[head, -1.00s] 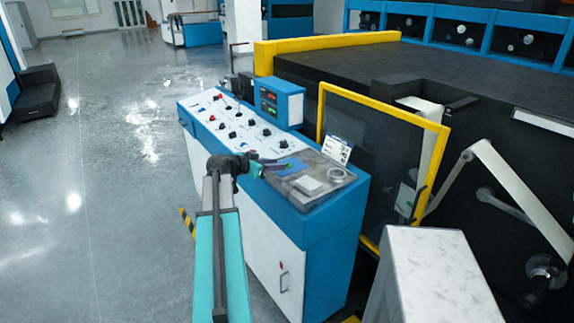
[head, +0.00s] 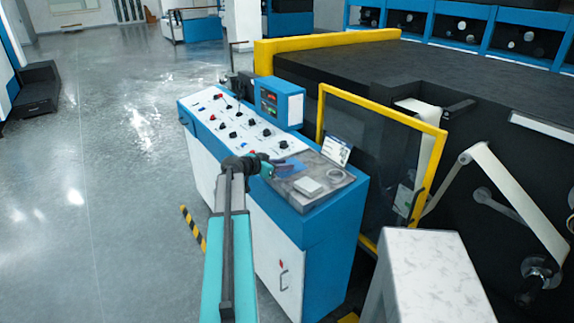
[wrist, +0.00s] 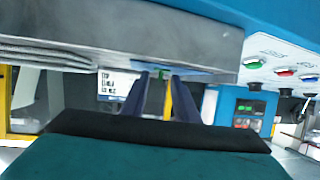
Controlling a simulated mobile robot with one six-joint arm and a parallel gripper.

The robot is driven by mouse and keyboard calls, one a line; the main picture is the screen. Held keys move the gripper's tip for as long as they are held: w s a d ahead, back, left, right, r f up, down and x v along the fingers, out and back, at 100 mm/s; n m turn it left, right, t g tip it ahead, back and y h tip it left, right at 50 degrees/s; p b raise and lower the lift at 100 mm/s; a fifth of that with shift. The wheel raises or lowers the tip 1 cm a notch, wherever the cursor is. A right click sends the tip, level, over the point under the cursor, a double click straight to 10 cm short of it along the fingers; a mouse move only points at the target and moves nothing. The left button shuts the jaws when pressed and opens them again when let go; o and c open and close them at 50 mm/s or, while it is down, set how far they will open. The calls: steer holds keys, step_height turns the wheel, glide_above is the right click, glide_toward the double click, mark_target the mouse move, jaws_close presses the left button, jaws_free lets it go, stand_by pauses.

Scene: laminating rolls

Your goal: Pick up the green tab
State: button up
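My gripper (head: 277,167) is low over the tray end of the blue and white control console, next to a blue pad (head: 291,168). In the wrist view my gripper (wrist: 163,80) shows two dark fingers with a gap between them. A small green patch, which looks like the green tab (wrist: 163,76), shows in that gap near the fingertips, at the edge of the blue pad (wrist: 190,69). I cannot tell whether the fingers touch it. In the head view the tab is not clearly seen, with my gripper beside that spot.
A light block (head: 308,186) and a round ring (head: 333,175) lie on the console's grey tray, with a white card (head: 336,151) at its back edge. Knobs and buttons cover the panel (head: 235,122). A yellow-framed guard (head: 383,110) stands behind. Open floor (head: 110,200) is to the left.

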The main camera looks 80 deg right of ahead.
steer(key=shift+c, duration=0.4)
jaws_close()
steer(key=shift+r, duration=0.1)
steer(key=shift+r+b, duration=1)
steer(key=shift+r, duration=0.55)
steer(key=a+r+b, duration=0.1)
steer(key=a+b, duration=0.3)
steer(key=a, duration=1.2)
steer(key=shift+w+r+b, duration=0.15)
steer(key=shift+r+b, duration=0.2)
